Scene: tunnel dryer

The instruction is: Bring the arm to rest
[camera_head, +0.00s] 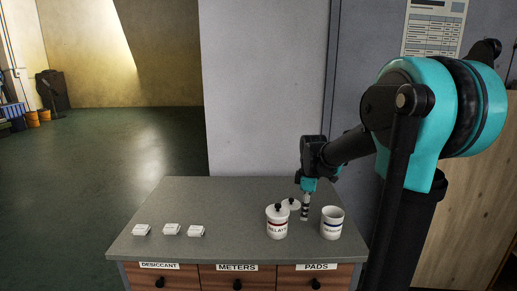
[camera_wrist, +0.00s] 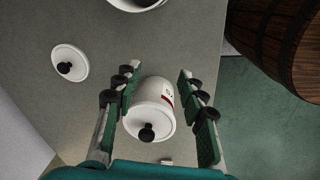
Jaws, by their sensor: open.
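My gripper (camera_head: 305,210) points down over the grey counter (camera_head: 235,200), just right of the white RELAYS jar (camera_head: 277,224). In the wrist view its two fingers (camera_wrist: 157,80) are spread and empty, with the RELAYS jar (camera_wrist: 152,101) showing between them; in the head view they stand apart from the jar. The jar is upright with its black-knobbed lid on. My arm reaches out from the right of the head view, bent down toward the counter.
A loose lid (camera_head: 291,204) lies behind the RELAYS jar. An open white jar (camera_head: 332,224) stands to the right. Several small white boxes (camera_head: 171,230) sit at the left. A wooden barrel (camera_wrist: 275,38) stands beyond the counter. The counter's middle is clear.

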